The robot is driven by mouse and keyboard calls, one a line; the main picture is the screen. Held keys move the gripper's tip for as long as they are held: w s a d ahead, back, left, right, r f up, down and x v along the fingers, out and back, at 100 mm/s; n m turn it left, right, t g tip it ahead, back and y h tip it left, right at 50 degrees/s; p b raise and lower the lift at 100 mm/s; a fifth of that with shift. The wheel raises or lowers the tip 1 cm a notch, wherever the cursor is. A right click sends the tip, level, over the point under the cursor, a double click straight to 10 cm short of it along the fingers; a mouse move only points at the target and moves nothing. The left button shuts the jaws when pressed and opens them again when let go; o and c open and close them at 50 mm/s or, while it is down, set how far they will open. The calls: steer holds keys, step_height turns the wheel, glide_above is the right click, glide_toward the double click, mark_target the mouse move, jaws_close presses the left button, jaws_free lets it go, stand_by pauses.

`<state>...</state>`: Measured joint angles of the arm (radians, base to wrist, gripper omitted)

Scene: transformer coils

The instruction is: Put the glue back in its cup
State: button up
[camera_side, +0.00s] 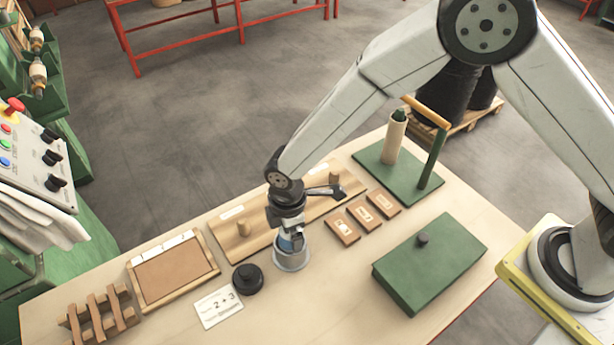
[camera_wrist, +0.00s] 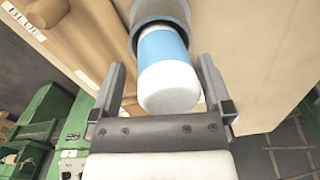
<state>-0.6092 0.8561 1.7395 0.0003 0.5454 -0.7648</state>
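The glue is a white bottle with a blue band (camera_wrist: 163,47). In the wrist view its lower end sits inside the round grey cup (camera_wrist: 135,32), whose rim shows around it. In the side view the glue (camera_side: 286,243) stands in the grey cup (camera_side: 292,262) on the bench, partly hidden by my gripper (camera_side: 290,236). In the wrist view my gripper (camera_wrist: 161,64) has one finger on each side of the bottle. A gap shows on both sides, so it is open and holds nothing.
A black round knob-topped part (camera_side: 248,279) stands just left of the cup, near a number card (camera_side: 219,307). A wooden board (camera_side: 240,246) lies behind. Small wooden blocks (camera_side: 363,214) and a green lidded box (camera_side: 430,268) are to the right.

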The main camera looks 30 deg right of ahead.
steer(key=shift+r, duration=0.15)
steer(key=shift+r, duration=3.75)
steer(key=shift+d, duration=0.1)
steer(key=shift+d+r, duration=0.15)
steer(key=shift+d, duration=0.15)
steer(key=s+d+r+m+t, duration=0.1)
steer(key=s+d+r+m, duration=0.1)
steer(key=d+m, duration=0.3)
steer(key=s+d+r+m, duration=0.2)
steer(key=s+d+m, duration=0.2)
steer(key=d, duration=0.8)
steer(key=s+d+r+m+t, duration=0.1)
steer(key=s+d+r+m, duration=0.1)
steer(key=d+m, duration=0.4)
steer(key=s+d, duration=0.1)
steer(key=d, duration=0.1)
steer(key=shift+s+d+m+t, duration=0.3)
steer(key=shift+s+m, duration=0.05)
steer(key=shift+m, duration=0.05)
